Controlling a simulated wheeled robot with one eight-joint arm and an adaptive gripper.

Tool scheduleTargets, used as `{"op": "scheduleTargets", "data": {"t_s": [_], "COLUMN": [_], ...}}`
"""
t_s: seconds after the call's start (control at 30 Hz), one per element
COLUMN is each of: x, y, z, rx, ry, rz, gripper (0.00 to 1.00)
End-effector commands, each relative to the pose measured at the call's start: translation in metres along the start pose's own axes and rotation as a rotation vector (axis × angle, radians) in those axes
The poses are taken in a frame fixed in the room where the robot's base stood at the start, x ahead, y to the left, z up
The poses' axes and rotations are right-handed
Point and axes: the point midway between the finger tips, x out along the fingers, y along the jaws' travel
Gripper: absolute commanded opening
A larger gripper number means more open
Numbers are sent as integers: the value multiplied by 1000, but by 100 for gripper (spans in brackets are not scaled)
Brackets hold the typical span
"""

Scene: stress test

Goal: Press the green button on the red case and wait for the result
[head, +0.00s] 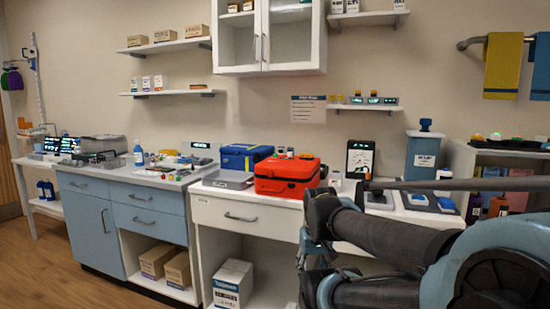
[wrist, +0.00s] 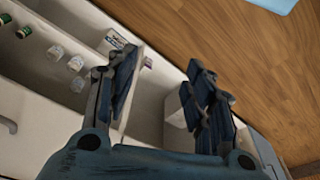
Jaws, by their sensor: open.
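The red case (head: 287,188) stands upright on the white counter, a little right of the middle in the head view. Small coloured items show at its top, but I cannot make out a green button among them. My gripper (wrist: 162,78) is open and empty in the wrist view, its two dark blue fingers apart. It is over the wooden floor and the edge of a white shelf unit, away from the case. The red case does not show in the wrist view. In the head view my arm is to the right of the case, in front of the counter.
A blue case (head: 246,157) stands left of the red one, with a grey tray (head: 228,180) in front. A dark display (head: 360,158) and a blue bin (head: 422,158) stand to the right. White cabinets (head: 268,36) hang above. Open wooden floor (head: 60,263) lies at left.

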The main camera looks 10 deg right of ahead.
Motion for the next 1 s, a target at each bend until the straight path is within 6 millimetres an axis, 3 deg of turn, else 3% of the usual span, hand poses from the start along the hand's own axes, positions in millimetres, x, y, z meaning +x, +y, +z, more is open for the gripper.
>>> {"op": "scheduleTargets", "data": {"t_s": [0.03, 0.17, 1.0], "x": [0, 0, 0], "y": [0, 0, 0], "z": [0, 0, 0], "rx": [0, 0, 0], "ry": [0, 0, 0], "rz": [0, 0, 0], "gripper": [28, 0, 0]}}
